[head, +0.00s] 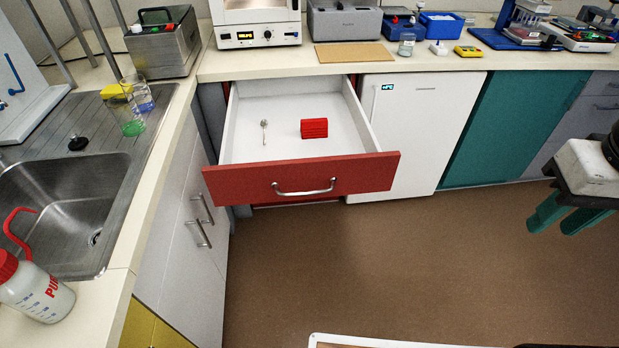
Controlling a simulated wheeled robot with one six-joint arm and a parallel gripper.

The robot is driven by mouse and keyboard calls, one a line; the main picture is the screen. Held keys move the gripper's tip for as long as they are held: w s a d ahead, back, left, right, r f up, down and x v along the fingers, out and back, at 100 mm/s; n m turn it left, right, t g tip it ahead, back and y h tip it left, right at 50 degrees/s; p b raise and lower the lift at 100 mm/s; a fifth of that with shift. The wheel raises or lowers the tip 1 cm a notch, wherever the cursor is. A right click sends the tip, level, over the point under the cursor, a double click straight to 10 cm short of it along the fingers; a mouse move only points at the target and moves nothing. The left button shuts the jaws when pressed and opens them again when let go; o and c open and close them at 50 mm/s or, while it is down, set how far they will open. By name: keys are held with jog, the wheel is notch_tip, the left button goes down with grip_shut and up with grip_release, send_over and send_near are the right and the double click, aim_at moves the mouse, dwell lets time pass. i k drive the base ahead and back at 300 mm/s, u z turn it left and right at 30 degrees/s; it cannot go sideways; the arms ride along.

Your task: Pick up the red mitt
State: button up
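A small red, ribbed, block-shaped thing (314,128) lies in the open drawer (280,153), right of its middle. It is the only thing here that could be the red mitt, but its shape does not clearly show a mitt. The drawer has a white inside and a red front with a metal handle. My gripper (566,216) is at the right edge, with teal fingers pointing down over the brown floor. The fingers are apart with nothing seen between them. It is far right of the drawer, and part of the arm is cut off by the picture edge.
A small metal spoon-like thing (264,131) lies left in the drawer. A sink (60,200) and a red-capped bottle (38,292) are on the left counter.

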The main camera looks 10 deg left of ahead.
aim_at(311, 129)
jog(key=z, duration=1.2)
jog(key=i, duration=2.7)
jog(key=u, duration=3.4)
jog(key=i, duration=0.5)
jog(key=u, duration=0.05)
